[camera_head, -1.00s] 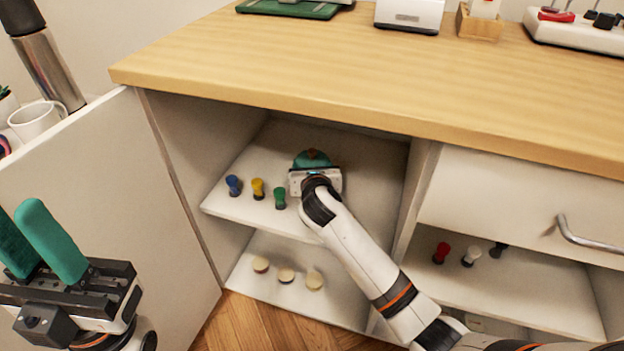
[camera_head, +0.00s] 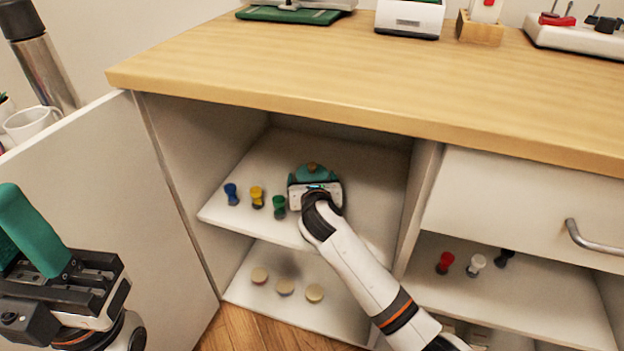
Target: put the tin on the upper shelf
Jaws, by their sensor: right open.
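My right gripper (camera_head: 312,170) is inside the open cabinet, over the upper shelf (camera_head: 350,215). Its teal fingers are open, pointing toward the back of the shelf. A small brown-orange patch (camera_head: 312,167) shows at the fingers; it may be the tin, mostly hidden by the gripper. I cannot tell whether it touches the fingers or the shelf. My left gripper (camera_head: 22,232) is at the left edge, partly cut off, its teal fingers apart and empty, in front of the cabinet door.
Blue (camera_head: 231,194), yellow (camera_head: 257,196) and green (camera_head: 279,206) spools stand left of my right gripper. The open door (camera_head: 110,200) stands at left.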

